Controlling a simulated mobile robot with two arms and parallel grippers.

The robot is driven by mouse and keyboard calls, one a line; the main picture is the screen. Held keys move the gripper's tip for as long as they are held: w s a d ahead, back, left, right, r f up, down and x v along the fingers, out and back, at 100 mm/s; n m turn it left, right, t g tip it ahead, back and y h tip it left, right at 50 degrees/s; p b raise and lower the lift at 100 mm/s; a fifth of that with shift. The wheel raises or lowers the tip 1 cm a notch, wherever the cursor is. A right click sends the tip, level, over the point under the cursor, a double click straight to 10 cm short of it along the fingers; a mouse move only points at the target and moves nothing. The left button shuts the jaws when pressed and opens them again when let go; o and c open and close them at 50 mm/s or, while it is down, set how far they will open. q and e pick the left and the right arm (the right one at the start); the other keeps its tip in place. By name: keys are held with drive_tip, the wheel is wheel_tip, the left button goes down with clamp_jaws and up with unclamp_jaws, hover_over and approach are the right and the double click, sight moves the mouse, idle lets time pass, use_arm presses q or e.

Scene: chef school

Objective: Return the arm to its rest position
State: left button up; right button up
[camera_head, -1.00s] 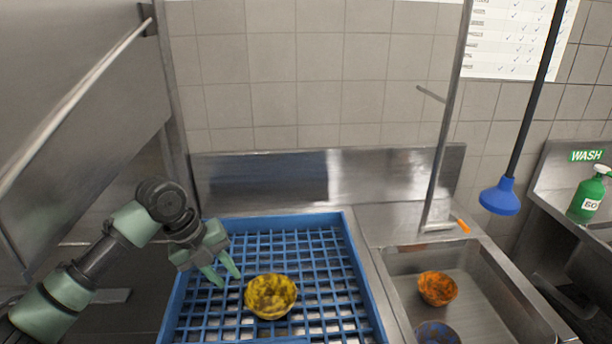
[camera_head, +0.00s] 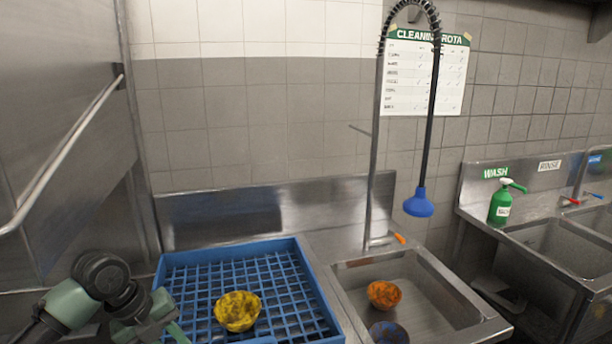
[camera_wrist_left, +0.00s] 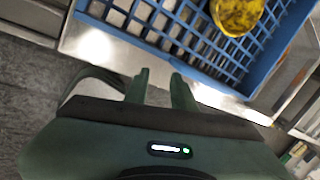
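My left gripper (camera_head: 172,332) is low at the left of the head view, by the front left of the blue dish rack (camera_head: 172,290). In the left wrist view its two fingers (camera_wrist_left: 160,80) are apart with nothing between them, so it is open and empty. A yellow bowl with dark stains (camera_head: 237,311) sits in the rack, to the right of the gripper and apart from it. The bowl also shows at the top of the left wrist view (camera_wrist_left: 237,14). My right gripper is not in view.
An orange bowl (camera_head: 384,294) and a dark blue bowl (camera_head: 389,334) are in the sink (camera_head: 425,310) right of the rack. A hose with a blue spray head (camera_head: 419,205) hangs above. A green bottle (camera_head: 500,204) stands farther right. A metal bar (camera_head: 70,150) is at left.

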use_arm(q)
drive_tip(key=s+d+f+n, duration=1.1)
drive_tip(key=s+f+n, duration=0.15)
drive_tip(key=f, duration=0.25)
drive_tip(key=s+a+f+n+t+y, duration=0.1)
drive_tip(key=s+a+n+y, duration=0.3)
drive_tip(key=s+n, duration=1.05)
wheel_tip(320, 180, down, 30)
drive_tip(key=s+a+g+h+b, duration=0.1)
drive_tip(key=s+b, duration=0.1)
drive_tip(key=s, duration=0.1)
drive_tip(key=s+a+f+g+b, duration=0.1)
drive_tip(key=s+a+f, duration=0.2)
drive_tip(key=s+f, duration=1.2)
drive_tip(key=shift+s+a+f+m, duration=0.15)
drive_tip(key=shift+s+f+m, duration=0.2)
drive_tip(key=shift+f, duration=0.2)
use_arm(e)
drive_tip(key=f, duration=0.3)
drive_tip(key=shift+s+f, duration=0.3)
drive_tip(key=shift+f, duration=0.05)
